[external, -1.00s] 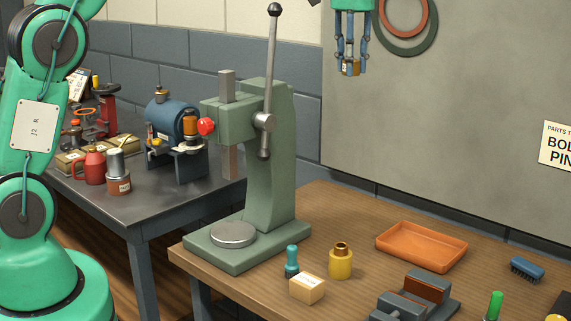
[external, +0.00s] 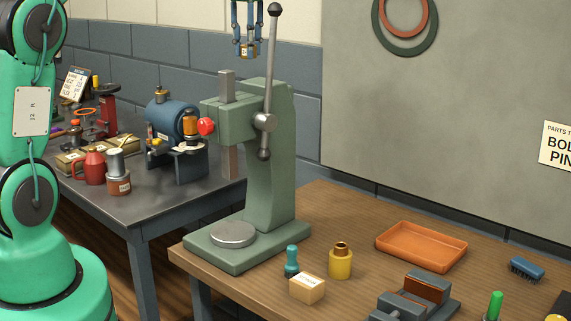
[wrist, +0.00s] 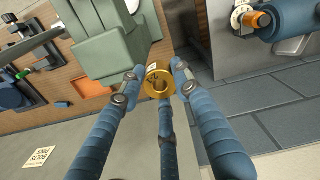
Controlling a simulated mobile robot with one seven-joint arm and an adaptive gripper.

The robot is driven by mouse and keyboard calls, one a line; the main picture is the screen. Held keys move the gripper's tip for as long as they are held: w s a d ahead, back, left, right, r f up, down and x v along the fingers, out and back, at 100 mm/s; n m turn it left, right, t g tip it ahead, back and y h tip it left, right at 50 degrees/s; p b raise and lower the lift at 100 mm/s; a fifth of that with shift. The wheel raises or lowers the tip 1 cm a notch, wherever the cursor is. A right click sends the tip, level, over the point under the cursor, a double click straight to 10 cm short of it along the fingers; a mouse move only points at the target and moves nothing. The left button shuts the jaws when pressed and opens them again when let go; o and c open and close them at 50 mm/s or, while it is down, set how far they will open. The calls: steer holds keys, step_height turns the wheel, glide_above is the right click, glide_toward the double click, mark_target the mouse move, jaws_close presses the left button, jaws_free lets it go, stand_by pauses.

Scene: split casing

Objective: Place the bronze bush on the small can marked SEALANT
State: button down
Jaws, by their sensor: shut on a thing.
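My gripper (external: 247,50) is high up, behind the top of the green press, with its fingers shut on a small gold-coloured ring, the bronze bush (external: 246,50). In the wrist view the bush (wrist: 160,81) sits between the fingertips with its round bore facing the camera. A small brown can (external: 119,186) with a pale label stands on the grey table at left, and a grey cylinder shows at its top. The label is too small to read, so I cannot tell if it says SEALANT. The bush is well apart from it.
The tall green press (external: 265,150) with its lever stands between the two work areas. A yellow container (external: 340,264), carton (external: 307,288) and orange tray (external: 422,247) are on the wooden bench.

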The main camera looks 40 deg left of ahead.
steer(key=s+a+n+p, duration=0.3)
steer(key=s+a+n, duration=0.6)
steer(key=s+a, duration=2.2)
step_height(320, 180, down, 26)
steer(key=w+a, duration=0.1)
steer(key=w, duration=0.1)
steer(key=shift+a, duration=0.25)
steer(key=shift+w+f, duration=0.1)
steer(key=shift+w, duration=0.1)
glide_above(114, 151)
steer(key=shift+w+a+f, duration=0.1)
steer(key=shift+f, duration=0.65)
steer(key=shift+f, duration=0.15)
steer(key=shift+f, duration=1.6)
